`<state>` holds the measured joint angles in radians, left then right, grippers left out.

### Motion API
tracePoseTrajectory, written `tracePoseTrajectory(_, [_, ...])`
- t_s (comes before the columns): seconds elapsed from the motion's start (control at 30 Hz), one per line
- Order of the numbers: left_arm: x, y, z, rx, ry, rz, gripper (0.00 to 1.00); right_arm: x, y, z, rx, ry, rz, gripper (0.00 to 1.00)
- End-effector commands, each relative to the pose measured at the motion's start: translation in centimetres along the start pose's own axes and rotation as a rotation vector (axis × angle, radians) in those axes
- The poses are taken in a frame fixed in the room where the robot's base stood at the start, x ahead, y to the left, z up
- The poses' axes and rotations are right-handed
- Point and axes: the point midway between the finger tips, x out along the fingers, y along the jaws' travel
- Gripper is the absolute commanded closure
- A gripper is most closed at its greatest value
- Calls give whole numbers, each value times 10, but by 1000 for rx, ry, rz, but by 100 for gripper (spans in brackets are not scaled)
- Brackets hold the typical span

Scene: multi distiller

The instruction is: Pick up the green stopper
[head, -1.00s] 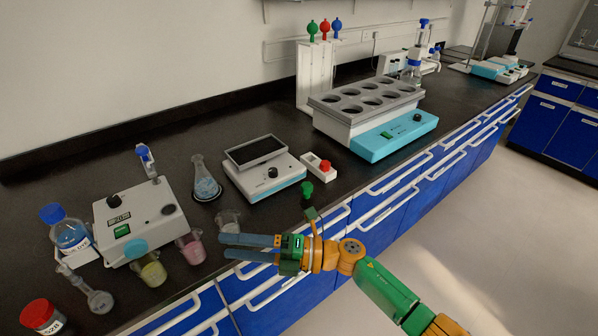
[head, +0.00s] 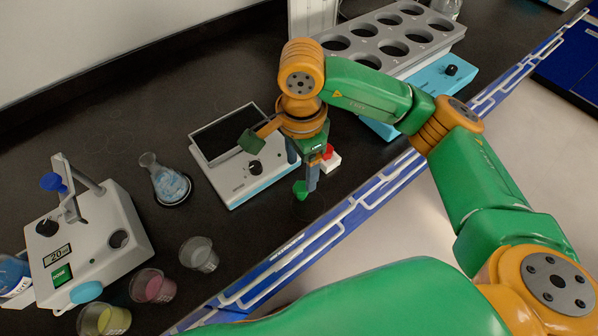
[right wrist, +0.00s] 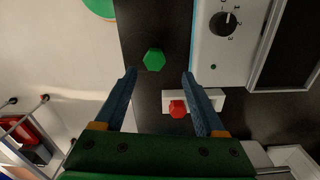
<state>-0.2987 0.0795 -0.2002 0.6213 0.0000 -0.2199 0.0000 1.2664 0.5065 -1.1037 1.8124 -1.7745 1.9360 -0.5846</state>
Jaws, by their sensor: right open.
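The green stopper (head: 300,189) is on the dark bench top near its front edge, just in front of the white and blue device with a dark plate. It shows as a green hexagonal top in the right wrist view (right wrist: 154,60). My right gripper (head: 303,172) points down just above and behind the stopper. In the right wrist view its two blue fingers (right wrist: 159,75) are spread apart, with the stopper between and just beyond their tips, and nothing is held. My left gripper is not in view.
A white block with a red knob (right wrist: 178,108) lies close by the right fingers. The device with the dark plate (head: 257,186) stands to the left. A flask (head: 170,187), small beakers (head: 198,254) and a rack with round holes (head: 395,65) are farther off.

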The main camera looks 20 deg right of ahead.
Motion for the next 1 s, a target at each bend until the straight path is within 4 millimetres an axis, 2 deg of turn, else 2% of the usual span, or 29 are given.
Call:
tracePoseTrajectory(0.2, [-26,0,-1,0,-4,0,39,35,5,6,-1,-5,10,28])
tracePoseTrajectory(0.3, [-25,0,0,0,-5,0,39,54,4,5,1,-4,7,28])
tracePoseTrajectory(0.53, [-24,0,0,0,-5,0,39,60,3,6,1,-6,2,28])
tracePoseTrajectory(0.57, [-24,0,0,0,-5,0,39,60,3,6,1,-6,2,31])
tracePoseTrajectory(0.8, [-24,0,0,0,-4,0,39,60,3,6,1,-7,3,96])
tracePoseTrajectory(0.83, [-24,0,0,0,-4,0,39,60,3,6,1,-7,3,100])
tracePoseTrajectory(1.0, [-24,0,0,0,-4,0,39,60,3,6,1,-7,3,100])
